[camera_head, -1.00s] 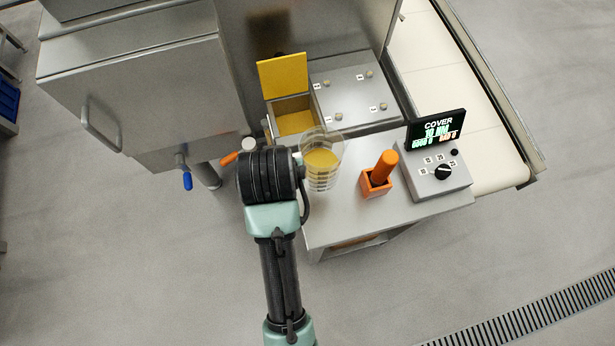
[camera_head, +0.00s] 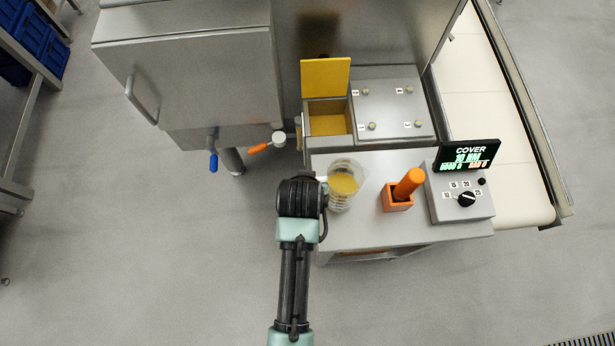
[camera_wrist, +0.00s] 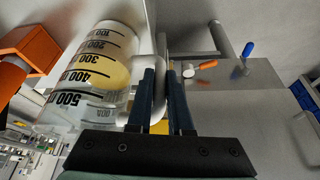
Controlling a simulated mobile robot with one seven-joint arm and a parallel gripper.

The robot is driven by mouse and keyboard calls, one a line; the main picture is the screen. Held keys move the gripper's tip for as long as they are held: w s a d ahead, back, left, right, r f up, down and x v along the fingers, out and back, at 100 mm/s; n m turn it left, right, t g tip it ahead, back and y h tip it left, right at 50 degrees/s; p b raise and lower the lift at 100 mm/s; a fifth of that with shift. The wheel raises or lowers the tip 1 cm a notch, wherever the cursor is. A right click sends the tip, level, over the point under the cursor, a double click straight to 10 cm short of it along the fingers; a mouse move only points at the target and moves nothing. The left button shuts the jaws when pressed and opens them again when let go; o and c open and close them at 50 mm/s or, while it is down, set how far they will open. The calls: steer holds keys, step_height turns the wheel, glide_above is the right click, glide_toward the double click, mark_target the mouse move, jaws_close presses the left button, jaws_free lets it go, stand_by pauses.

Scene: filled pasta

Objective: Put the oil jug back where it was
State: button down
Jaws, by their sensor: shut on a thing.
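The oil jug is a clear measuring jug (camera_head: 344,186) with black graduation marks and yellow oil inside. It is over the left front part of the steel table (camera_head: 345,238). In the wrist view the jug (camera_wrist: 100,75) is at left, with its white handle running between my fingers. My gripper (camera_wrist: 163,105) is shut on that handle. In the head view my wrist hides the fingers. I cannot tell whether the jug's base touches the table.
An orange holder (camera_head: 397,197) with an orange-handled tool stands right of the jug. A control box (camera_head: 460,200) with a display is farther right. Behind is an open bin (camera_head: 328,124) with a raised yellow lid. Orange (camera_head: 258,148) and blue (camera_head: 213,162) valve handles are at left.

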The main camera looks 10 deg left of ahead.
steer(key=shift+f, duration=0.1)
steer(key=c, duration=0.8)
jaws_free()
steer(key=shift+c, duration=0.2)
